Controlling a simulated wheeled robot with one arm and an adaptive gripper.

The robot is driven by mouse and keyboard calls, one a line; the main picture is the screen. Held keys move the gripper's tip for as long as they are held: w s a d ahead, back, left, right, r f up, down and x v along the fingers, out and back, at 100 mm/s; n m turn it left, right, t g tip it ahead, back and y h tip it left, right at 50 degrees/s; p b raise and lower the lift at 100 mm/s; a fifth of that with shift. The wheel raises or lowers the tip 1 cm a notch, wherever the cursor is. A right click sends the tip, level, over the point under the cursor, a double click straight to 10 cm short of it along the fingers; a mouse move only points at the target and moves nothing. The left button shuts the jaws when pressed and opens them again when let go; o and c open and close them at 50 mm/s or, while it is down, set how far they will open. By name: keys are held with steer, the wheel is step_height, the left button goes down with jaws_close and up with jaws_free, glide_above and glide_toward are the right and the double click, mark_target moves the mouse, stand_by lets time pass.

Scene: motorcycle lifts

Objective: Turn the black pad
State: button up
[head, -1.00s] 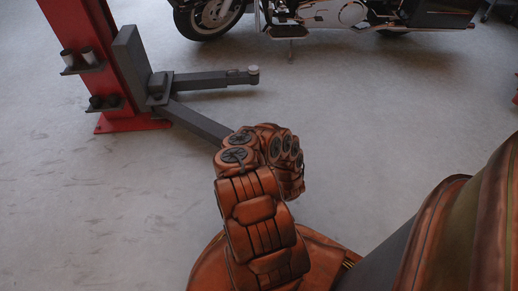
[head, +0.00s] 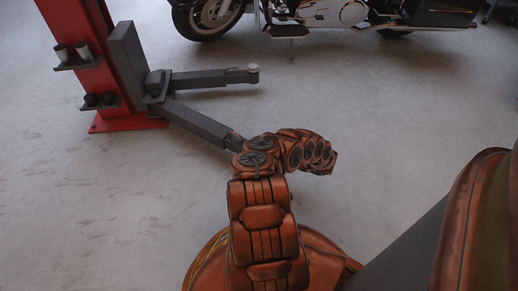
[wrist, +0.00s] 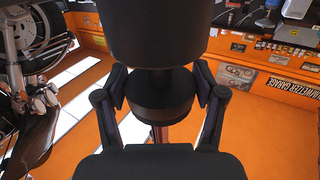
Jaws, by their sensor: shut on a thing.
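In the wrist view, a round black pad (wrist: 160,95) sits in the middle between the fingers of my gripper (wrist: 160,98). The fingers are shut on its sides, one left and one right. A large dark block (wrist: 160,35) is just above the pad in the picture and hides what lies behind it; I cannot tell what it is. In the head view, my arm bends away to the right, and neither the gripper's fingers nor the pad can be made out.
A red lift post (head: 85,60) with grey lift arms (head: 200,126) stands at the left; one arm reaches behind my arm. A motorcycle (head: 330,15) stands at the back. The wrist view shows orange cabinets (wrist: 285,75) and a wheel (wrist: 38,25).

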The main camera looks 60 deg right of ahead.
steer(key=shift+f+n+y+b, duration=0.15)
steer(key=shift+n+y+b, duration=0.4)
steer(key=shift+y, duration=0.55)
steer(key=o, duration=1.1)
steer(key=shift+o, duration=0.2)
steer(key=v, duration=0.7)
steer(key=shift+s, duration=0.25)
